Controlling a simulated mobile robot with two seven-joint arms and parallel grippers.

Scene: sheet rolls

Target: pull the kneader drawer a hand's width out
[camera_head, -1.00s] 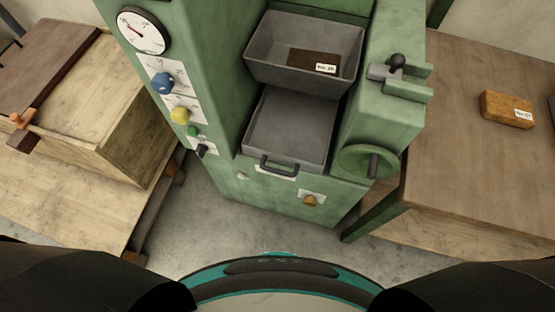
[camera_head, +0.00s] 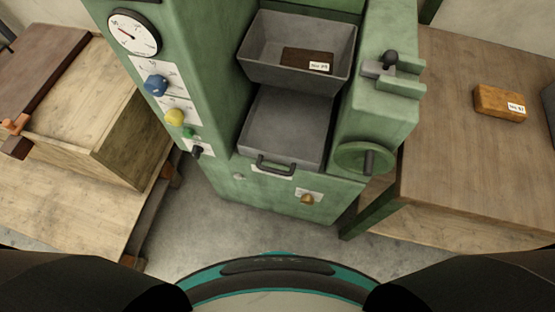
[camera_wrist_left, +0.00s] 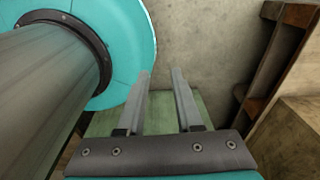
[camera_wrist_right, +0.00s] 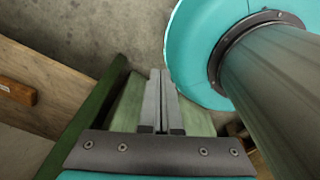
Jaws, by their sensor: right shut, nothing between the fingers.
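The kneader is a green machine. Its grey drawer (camera_head: 284,122) sits low in the front, under a grey hopper (camera_head: 297,45) that holds a dark labelled block (camera_head: 307,61). The drawer's dark handle (camera_head: 276,165) is at its front edge, and no gripper touches it. Neither gripper shows in the head view. In the left wrist view my left gripper (camera_wrist_left: 161,75) is open and empty, with a clear gap between its fingers. In the right wrist view my right gripper (camera_wrist_right: 161,72) is shut with nothing between its fingers.
A wooden bench with a box (camera_head: 85,100) stands on the left. A wooden table (camera_head: 470,150) with a labelled brown block (camera_head: 499,103) stands on the right. A green handwheel (camera_head: 364,158) sticks out right of the drawer. Bare floor (camera_head: 225,230) lies in front of the machine.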

